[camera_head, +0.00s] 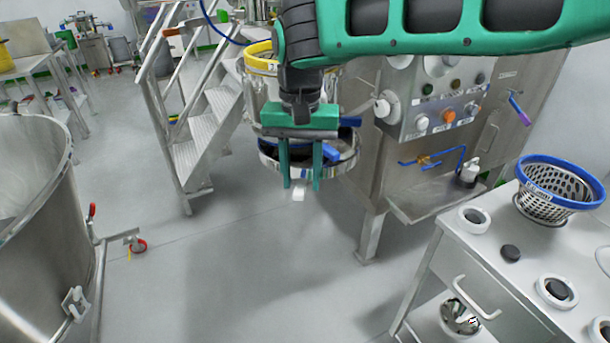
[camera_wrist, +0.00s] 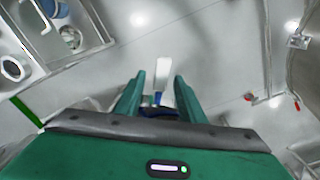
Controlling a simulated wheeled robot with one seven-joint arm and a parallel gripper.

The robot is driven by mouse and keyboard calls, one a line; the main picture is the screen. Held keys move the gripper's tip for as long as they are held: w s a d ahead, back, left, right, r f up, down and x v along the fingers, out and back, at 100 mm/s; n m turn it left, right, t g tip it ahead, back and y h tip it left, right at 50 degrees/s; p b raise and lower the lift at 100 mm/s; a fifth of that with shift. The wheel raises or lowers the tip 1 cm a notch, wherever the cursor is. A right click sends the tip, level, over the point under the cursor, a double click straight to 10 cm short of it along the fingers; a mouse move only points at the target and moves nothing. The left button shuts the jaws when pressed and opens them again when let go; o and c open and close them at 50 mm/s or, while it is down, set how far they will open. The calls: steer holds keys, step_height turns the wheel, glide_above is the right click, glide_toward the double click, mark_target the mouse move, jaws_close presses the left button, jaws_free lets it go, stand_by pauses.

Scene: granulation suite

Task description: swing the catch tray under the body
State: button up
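A round steel ring-shaped part (camera_head: 347,160) with a dark inside, apparently the catch tray, hangs low at the front of the machine. The pale steel body (camera_head: 256,84) with a yellow ring is above it, partly hidden by my arm. My gripper (camera_head: 301,186) points down in front of the round part, its two green fingers apart. In the wrist view, the tab (camera_wrist: 164,76) lies between the open fingers (camera_wrist: 160,84), with gaps at both sides. I cannot tell whether they touch it.
A control cabinet (camera_head: 440,105) with knobs stands right of the machine. A steel bench (camera_head: 490,245) with a blue-rimmed basket (camera_head: 556,190) is at the right. Steel steps (camera_head: 205,125) stand left, and a large steel vessel (camera_head: 40,220) at far left. The middle floor is clear.

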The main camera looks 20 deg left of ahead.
step_height(320, 180, up, 10)
steer(key=shift+r, duration=0.25)
stand_by(0.3)
steer(key=shift+w+d, duration=0.15)
steer(key=shift+w, duration=0.05)
steer(key=c, duration=0.7)
steer(key=shift+n+t+y, duration=0.4)
steer(key=shift+t+y, duration=0.1)
steer(key=shift+t, duration=0.4)
steer(key=w+d, duration=0.2)
steer(key=d, duration=0.1)
steer(key=w+d, duration=0.1)
steer(key=shift+w+d+f, duration=0.2)
steer(key=shift+d+f, duration=0.2)
jaws_close()
steer(key=s+d+f+t+y, duration=0.1)
steer(key=s+d+f+y, duration=0.2)
steer(key=s+d+y, duration=0.4)
steer(key=w+a+f+h, duration=0.1)
steer(key=w+a+f, duration=0.2)
steer(key=a+f, duration=0.5)
steer(key=shift+n, duration=0.3)
